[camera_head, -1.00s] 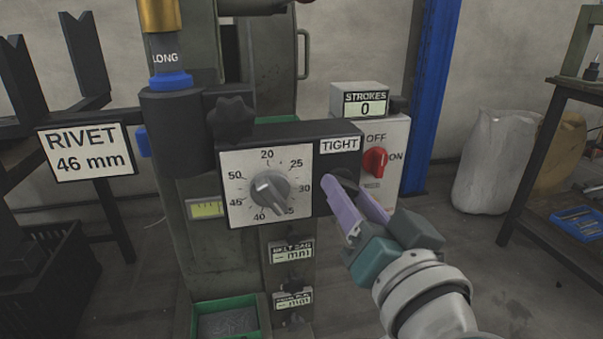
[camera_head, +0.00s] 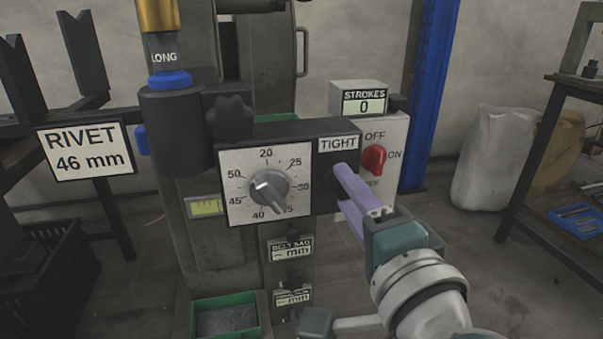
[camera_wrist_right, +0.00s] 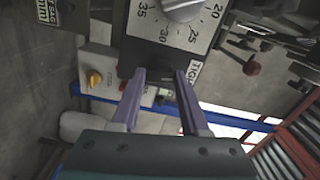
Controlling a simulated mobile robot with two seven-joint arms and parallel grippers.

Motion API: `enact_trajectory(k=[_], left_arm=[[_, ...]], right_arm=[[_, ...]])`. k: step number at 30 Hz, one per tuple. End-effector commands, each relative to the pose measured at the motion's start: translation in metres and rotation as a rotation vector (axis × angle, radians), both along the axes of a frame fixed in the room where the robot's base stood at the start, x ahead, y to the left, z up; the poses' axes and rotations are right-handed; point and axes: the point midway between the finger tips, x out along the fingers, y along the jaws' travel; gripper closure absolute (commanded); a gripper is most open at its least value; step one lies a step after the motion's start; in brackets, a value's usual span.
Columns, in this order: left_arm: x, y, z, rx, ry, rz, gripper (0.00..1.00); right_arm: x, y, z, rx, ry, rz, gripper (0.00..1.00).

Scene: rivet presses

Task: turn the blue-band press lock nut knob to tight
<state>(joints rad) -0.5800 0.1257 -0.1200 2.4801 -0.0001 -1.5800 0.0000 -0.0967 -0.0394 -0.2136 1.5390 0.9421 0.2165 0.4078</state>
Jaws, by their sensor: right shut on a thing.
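The blue-band press (camera_head: 171,80) has blue rings on its LONG-marked column. Its black head bar carries a white dial (camera_head: 267,187) with a grey pointer between 40 and 35, and a TIGHT label (camera_head: 339,144). My right gripper (camera_head: 342,188) is at the bar's right end, just below that label. Its purple fingers are closed around the dark lock nut knob, which they hide almost wholly in the head view. In the right wrist view the fingers (camera_wrist_right: 160,82) stand on either side of a dark part at the bar. My left gripper is not in view.
Right of the fingers is a switch panel with a red OFF/ON knob (camera_head: 374,159), under a STROKES counter (camera_head: 362,99) reading 0. A RIVET 46 mm sign (camera_head: 86,151) hangs at left. A green bin (camera_head: 262,303) sits below. A workbench (camera_head: 563,222) stands at right.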

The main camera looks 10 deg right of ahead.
Motion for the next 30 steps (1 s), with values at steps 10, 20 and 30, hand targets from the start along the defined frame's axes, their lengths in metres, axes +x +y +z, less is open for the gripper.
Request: enact_trajectory(k=[10, 20, 30], left_arm=[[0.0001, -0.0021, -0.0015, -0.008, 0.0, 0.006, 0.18], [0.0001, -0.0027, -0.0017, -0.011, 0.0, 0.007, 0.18], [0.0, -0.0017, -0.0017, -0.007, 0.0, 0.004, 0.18]], right_arm=[[-0.0001, 0.0002, 0.0002, 0.155, 0.005, 0.001, 1.0], [-0.0001, 0.0002, 0.0004, 0.191, 0.006, 0.0, 1.0], [0.0, 0.0002, 0.0005, 0.191, 0.006, 0.0, 0.46]])
